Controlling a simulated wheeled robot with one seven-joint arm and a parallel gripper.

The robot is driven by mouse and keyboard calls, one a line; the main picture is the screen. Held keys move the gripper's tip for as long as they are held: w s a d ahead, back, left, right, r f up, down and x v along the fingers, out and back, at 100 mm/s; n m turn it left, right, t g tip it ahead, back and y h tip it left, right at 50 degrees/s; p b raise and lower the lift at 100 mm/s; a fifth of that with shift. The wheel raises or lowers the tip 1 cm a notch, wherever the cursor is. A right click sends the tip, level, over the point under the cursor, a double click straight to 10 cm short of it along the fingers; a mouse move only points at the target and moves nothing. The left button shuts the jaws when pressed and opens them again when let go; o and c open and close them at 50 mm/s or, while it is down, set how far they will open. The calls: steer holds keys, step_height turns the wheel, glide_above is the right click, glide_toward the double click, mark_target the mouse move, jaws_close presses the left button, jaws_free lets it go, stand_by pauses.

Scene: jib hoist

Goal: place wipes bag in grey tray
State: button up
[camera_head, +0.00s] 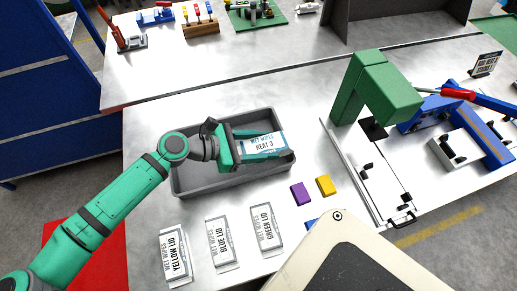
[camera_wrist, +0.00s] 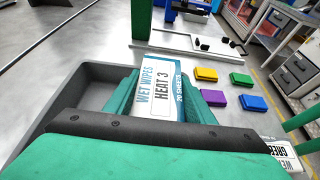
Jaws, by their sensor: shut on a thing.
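The wipes bag (camera_head: 264,146), white with a blue edge and marked "WET WIPES HEAT 3", is between the fingers of my gripper (camera_head: 262,144). My gripper is shut on it. The bag also shows in the wrist view (camera_wrist: 158,90), between the two green fingers (camera_wrist: 158,98). The grey tray (camera_head: 190,187) lies on the metal table, and the bag is over its right part. I cannot tell whether the bag touches the tray floor. The tray's left wall shows in the wrist view (camera_wrist: 62,92); my gripper hides much of the tray.
Packs marked yellow lid (camera_head: 174,253), blue lid (camera_head: 219,242) and green lid (camera_head: 266,228) stand in front of the tray. A purple block (camera_head: 299,194) and a yellow block (camera_head: 325,186) lie to its right. A green hoist (camera_head: 376,88) stands at the right.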

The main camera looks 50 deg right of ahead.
mark_target(259, 145)
steer(key=shift+w+d+f, duration=0.2)
steer(key=shift+w+f, duration=0.85)
steer(key=shift+f, duration=0.15)
steer(key=shift+w+f, duration=0.15)
steer(key=shift+f, duration=1.5)
steer(key=o, duration=1.1)
steer(key=shift+f, duration=0.1)
steer(key=v, duration=1.2)
